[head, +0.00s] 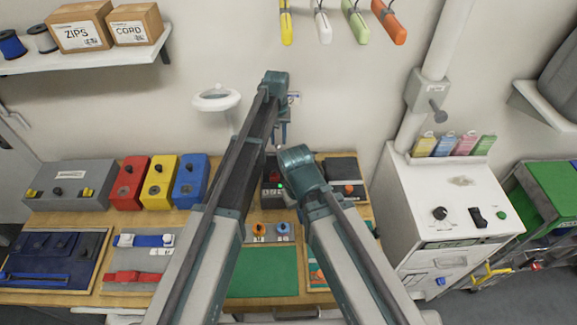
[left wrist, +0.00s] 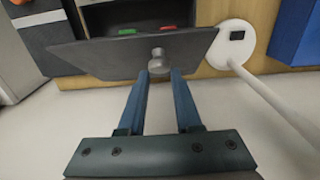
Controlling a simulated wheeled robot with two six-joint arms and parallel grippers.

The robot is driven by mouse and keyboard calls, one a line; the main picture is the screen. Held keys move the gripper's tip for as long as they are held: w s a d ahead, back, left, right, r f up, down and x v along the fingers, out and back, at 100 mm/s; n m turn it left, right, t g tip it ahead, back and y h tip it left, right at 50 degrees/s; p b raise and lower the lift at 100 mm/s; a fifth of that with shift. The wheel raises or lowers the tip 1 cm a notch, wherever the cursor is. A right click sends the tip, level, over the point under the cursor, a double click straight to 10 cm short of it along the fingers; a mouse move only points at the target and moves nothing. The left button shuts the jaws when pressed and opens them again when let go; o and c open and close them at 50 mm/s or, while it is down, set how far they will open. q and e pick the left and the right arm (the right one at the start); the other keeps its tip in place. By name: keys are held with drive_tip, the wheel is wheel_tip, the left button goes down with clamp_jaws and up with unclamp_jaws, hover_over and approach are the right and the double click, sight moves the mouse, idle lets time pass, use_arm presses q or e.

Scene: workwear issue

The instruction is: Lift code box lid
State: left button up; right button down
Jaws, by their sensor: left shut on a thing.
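The code box (head: 273,192) stands on the workbench, mostly hidden behind my arms in the head view; a small green light and some red show on it. The lid (left wrist: 110,56) is a dark flat plate with a round grey knob (left wrist: 160,62), seen in the left wrist view. My left gripper (left wrist: 160,76) is shut on the knob. The lid hangs in front of a dark opening with green and red parts. My left gripper (head: 283,134) also shows small in the head view, high behind the bench. My right gripper is hidden; only its arm shows.
Red (head: 130,183), yellow (head: 161,181) and blue (head: 190,180) boxes stand left of my left arm. A white lamp (head: 216,99) rises close beside that arm. A white cabinet (head: 440,210) stands right of the bench. A green mat (head: 262,272) lies clear in front.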

use_arm(q)
drive_tip(key=shift+w, duration=0.1)
drive_tip(key=shift+w+r+p, duration=0.3)
drive_tip(key=shift+w+r, duration=0.05)
drive_tip(key=shift+w, duration=0.2)
drive_tip(key=o, duration=1)
drive_tip(key=shift+c, duration=0.2)
drive_tip(key=shift+s, duration=0.1)
wheel_tip(320, 180, up, 9)
drive_tip(key=s+p, duration=0.2)
drive_tip(key=p, duration=0.7)
drive_tip(key=shift+f, duration=0.1)
